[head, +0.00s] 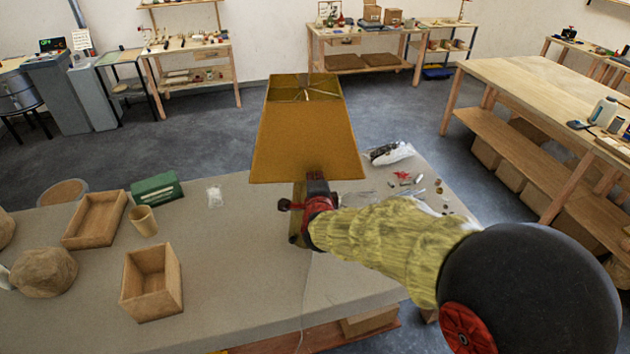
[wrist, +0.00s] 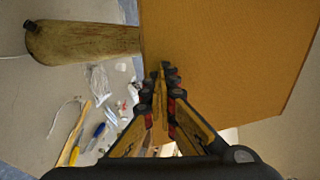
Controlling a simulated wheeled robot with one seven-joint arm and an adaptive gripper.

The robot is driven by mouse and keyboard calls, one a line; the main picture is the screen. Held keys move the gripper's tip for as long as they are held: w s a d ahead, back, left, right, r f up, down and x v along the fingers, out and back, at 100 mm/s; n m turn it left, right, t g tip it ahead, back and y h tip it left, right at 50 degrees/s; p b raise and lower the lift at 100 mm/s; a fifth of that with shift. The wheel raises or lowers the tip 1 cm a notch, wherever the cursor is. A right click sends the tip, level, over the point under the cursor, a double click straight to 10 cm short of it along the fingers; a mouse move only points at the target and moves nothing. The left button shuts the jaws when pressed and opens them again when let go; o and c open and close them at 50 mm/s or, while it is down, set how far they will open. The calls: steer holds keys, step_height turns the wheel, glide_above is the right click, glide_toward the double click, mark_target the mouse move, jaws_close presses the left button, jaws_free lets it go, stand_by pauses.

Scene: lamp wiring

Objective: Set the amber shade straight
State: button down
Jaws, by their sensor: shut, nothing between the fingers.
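The amber shade (head: 305,140) is a four-sided tapered shade, open at the top, on a lamp over the grey table. In the head view its lower edge looks nearly level. The lamp's wooden base (head: 297,215) stands below it, partly hidden by my arm. In the wrist view the shade (wrist: 225,50) fills the upper right and the base (wrist: 85,42) lies across the upper left. My gripper (wrist: 165,75) is shut and empty, its fingertips close to the shade's face near its lower edge. I cannot tell whether they touch. The head view hides the fingertips.
On the grey table (head: 225,270) at left stand a wooden tray (head: 95,220), a wooden box (head: 151,283), a cup (head: 143,221) and a green box (head: 157,188). Small loose parts (head: 405,180) lie right of the lamp. A thin cord (head: 304,290) runs down the table front.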

stand_by(0.3)
steer(key=w+f+b, duration=0.1)
steer(key=b, duration=0.2)
steer(key=shift+w+b, duration=0.15)
steer(key=shift+b, duration=0.25)
steer(key=shift+r, duration=0.1)
